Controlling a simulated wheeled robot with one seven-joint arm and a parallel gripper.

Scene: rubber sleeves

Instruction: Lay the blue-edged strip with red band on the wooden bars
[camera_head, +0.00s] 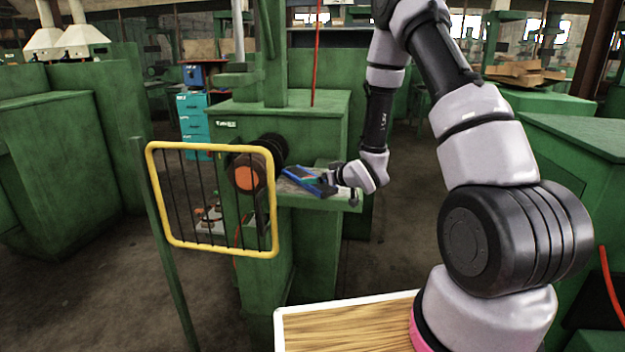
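A blue-edged strip (308,181) is at the green machine's ledge, right of the round orange-faced part. A small red patch shows near its right end. It looks tilted, and I cannot tell whether it rests on the ledge or is held above it. My gripper (331,181) is at the strip's right end, small and partly hidden by my wrist. Whether its fingers are open or shut on the strip is too small to tell. I cannot make out the wooden bars in this view.
The green machine's ledge (336,201) sticks out beneath my wrist. A yellow-framed guard with dark bars (212,246) stands in front, left of the ledge, on a green post. The round orange-faced part (246,176) is behind it. Teal drawers (194,124) stand farther back.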

